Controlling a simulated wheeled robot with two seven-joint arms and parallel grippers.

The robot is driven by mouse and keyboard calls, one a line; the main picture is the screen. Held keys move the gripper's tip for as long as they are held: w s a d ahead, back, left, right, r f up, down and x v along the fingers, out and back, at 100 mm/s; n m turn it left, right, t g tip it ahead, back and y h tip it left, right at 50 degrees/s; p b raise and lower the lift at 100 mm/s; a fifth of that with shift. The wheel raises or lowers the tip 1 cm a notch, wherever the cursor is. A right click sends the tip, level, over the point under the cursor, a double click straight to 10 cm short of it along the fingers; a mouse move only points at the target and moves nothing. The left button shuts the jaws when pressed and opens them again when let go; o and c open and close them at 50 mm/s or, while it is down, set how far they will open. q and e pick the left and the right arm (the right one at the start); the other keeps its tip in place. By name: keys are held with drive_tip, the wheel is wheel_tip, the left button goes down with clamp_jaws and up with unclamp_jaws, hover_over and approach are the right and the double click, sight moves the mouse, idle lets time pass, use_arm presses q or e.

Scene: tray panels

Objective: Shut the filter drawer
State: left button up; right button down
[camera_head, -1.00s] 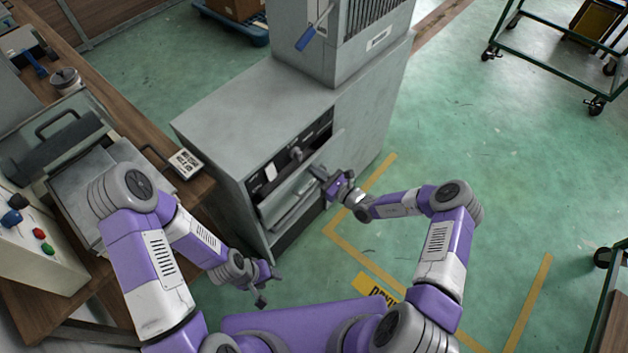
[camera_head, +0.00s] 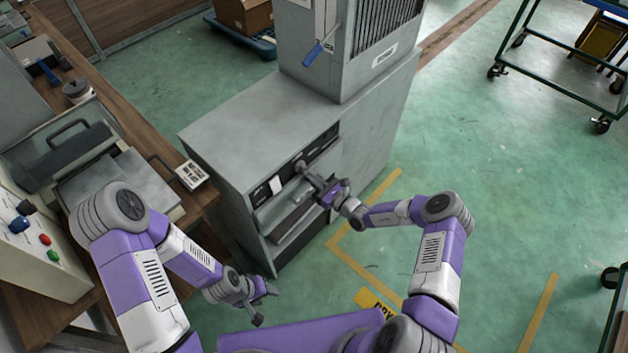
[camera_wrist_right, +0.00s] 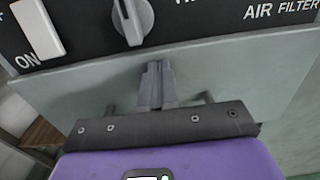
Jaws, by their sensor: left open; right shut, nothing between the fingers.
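The filter drawer (camera_head: 268,210) is a grey front in the cabinet, just under a black control panel. In the head view it sits close to the cabinet face; I cannot tell whether it is flush. In the right wrist view the drawer front (camera_wrist_right: 245,75) fills the middle, below the "AIR FILTER" label. My right gripper (camera_head: 312,180) is shut and empty, with its fingertips (camera_wrist_right: 155,70) at the drawer front; contact is not clear. The drawer's handle is mostly hidden behind the gripper. My left gripper (camera_head: 265,304) is open and empty, low in front of the cabinet.
The black panel carries a grey knob (camera_wrist_right: 132,18) and a white switch (camera_wrist_right: 37,27) just above my right fingertips. A wooden bench (camera_head: 135,110) stands left of the cabinet (camera_head: 230,125). Green floor (camera_head: 490,190) is open to the right. A green cart (camera_head: 560,50) stands far right.

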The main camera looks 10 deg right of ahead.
use_arm(q)
drive_tip(key=r+p, duration=0.3)
drive_tip(key=shift+s+d, duration=0.1)
drive_tip(key=shift+s, duration=0.25)
use_arm(e)
drive_tip(key=v, duration=1.4)
drive_tip(key=s+a+f+n+g+y, duration=0.2)
drive_tip(key=s+a+n+g+y, duration=0.1)
drive_tip(key=s+a+n+g, duration=0.75)
drive_tip(key=s+d+n+g+h, duration=0.1)
drive_tip(key=s+n+g+h, duration=0.2)
drive_tip(key=s+n+h, duration=0.6)
drive_tip(key=s+f+n, duration=0.1)
drive_tip(key=s+n, duration=0.2)
drive_tip(key=n, duration=0.3)
drive_tip(key=shift+s+d+h, duration=0.15)
drive_tip(key=shift+s+h, duration=0.05)
drive_tip(key=shift+h, duration=0.2)
use_arm(q)
drive_tip(key=shift+c, duration=0.3)
